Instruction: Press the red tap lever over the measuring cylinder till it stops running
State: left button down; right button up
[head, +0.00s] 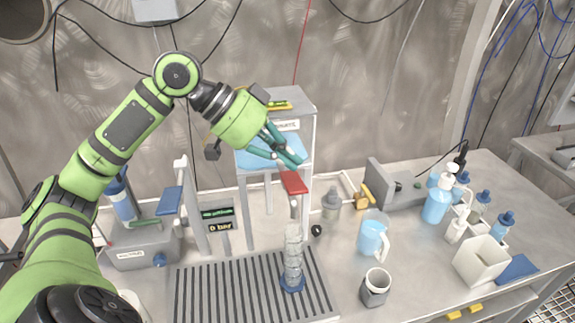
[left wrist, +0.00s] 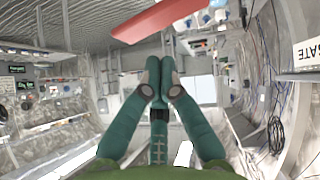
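The red tap lever (head: 293,183) sticks out at the front of a white stand, above the spout. It also shows large at the top of the left wrist view (left wrist: 168,18). The clear measuring cylinder (head: 292,250) stands upright on its blue foot under the tap, on the slatted drip tray (head: 215,295). Whether water runs, and the level inside, I cannot tell. My left gripper (head: 289,160) has its teal fingertips just above and behind the lever in the head view. The fingertips meet, with nothing between them, in the left wrist view (left wrist: 163,82). My right gripper is not in view.
A blue-filled jug (head: 372,236) and a grey cup (head: 375,288) stand right of the tray. A small bottle (head: 331,204) stands behind. Pump and dropper bottles and a white box (head: 482,262) are farther right. A small sign (head: 218,220) stands left of the tap.

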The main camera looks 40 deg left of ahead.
aim_at(295, 187)
pick_arm(q)
jog(key=shift+s+d+f, duration=0.1)
jog(key=shift+f, duration=0.45)
jog(key=shift+s+d+f, duration=0.1)
jog(key=shift+f, duration=0.4)
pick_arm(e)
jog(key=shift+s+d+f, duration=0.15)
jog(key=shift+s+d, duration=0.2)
pick_arm(q)
jog(key=f+b, duration=0.1)
jog(key=m+t+y+b, duration=0.1)
jog(key=b, duration=0.1)
jog(key=shift+s+d+f+y, duration=0.3)
jog(key=shift+s+f, duration=0.05)
jog(key=shift+s+d+f, duration=0.15)
jog(key=shift+s+d, duration=0.15)
jog(key=shift+d, duration=0.1)
jog(key=shift+a, duration=0.1)
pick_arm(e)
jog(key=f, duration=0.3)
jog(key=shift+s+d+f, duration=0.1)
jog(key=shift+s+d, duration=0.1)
pick_arm(q)
jog(key=shift+w, duration=0.1)
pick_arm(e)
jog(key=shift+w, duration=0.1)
